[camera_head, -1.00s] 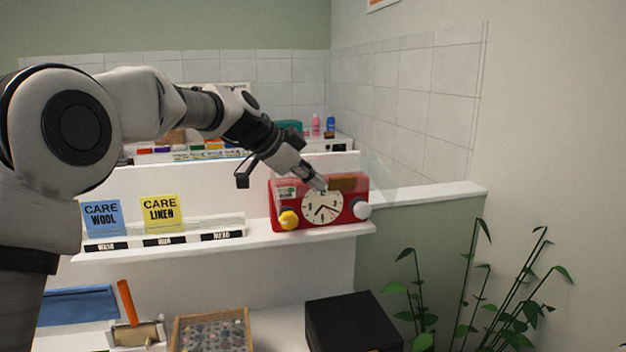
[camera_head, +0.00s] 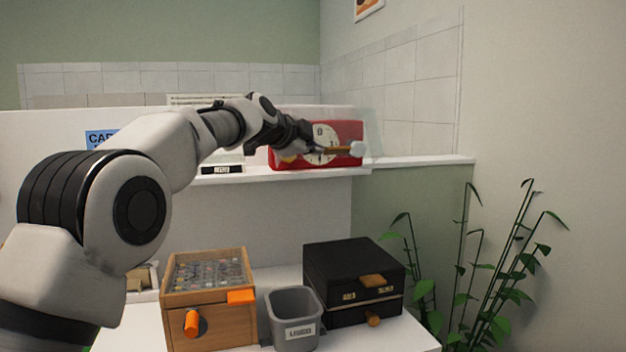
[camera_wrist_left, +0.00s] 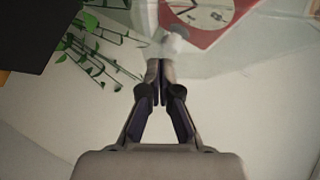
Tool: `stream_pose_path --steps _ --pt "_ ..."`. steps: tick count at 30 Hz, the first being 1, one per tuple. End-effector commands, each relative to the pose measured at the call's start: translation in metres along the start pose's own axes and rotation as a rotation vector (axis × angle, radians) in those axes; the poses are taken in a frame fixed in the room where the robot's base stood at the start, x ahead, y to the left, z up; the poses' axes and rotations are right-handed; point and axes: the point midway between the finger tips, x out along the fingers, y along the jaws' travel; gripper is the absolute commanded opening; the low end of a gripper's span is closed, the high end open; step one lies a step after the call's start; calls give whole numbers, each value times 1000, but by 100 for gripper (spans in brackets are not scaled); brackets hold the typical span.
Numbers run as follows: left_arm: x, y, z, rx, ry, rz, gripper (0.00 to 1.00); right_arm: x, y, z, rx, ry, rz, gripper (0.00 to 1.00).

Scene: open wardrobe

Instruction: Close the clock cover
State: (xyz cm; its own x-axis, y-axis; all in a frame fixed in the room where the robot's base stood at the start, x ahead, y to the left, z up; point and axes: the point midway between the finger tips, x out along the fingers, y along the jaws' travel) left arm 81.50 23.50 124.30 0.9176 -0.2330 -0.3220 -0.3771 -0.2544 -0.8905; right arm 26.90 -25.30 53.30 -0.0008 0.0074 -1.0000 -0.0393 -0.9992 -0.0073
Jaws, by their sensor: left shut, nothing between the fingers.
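The red clock (camera_head: 344,132) with a white dial stands on the white ledge, and its face is partly hidden behind my left gripper. A clear cover (camera_head: 374,132) sticks out at the clock's right side, standing open. In the left wrist view the clock (camera_wrist_left: 228,30) is at the top, with the see-through cover (camera_wrist_left: 225,58) spread across the area near the fingertips. My left gripper (camera_wrist_left: 160,68) is shut and empty, just below a white knob (camera_wrist_left: 172,44). Whether the fingertips touch the cover, I cannot tell. My right gripper is not in view.
Below the ledge stand a wooden box (camera_head: 212,312), a grey bin (camera_head: 294,318) and a black box (camera_head: 352,272). A leafy plant (camera_head: 468,262) is at the right. A blue card (camera_head: 98,138) stands on the ledge at left, partly behind my arm.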

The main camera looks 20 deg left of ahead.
Motion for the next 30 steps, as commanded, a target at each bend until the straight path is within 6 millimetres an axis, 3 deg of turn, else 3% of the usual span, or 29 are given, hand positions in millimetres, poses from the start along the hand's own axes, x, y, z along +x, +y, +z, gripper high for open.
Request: stream_pose_path --steps 1,6,9,18,30 --pt "10 22 10 30 0 -32 0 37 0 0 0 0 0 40" --pt "21 30 21 139 -1 -140 0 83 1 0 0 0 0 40" --pt "26 32 26 194 -1 -196 0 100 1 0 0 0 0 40" --pt "38 33 38 267 0 -267 0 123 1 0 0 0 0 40" --pt "42 33 42 263 0 -263 0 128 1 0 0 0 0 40"
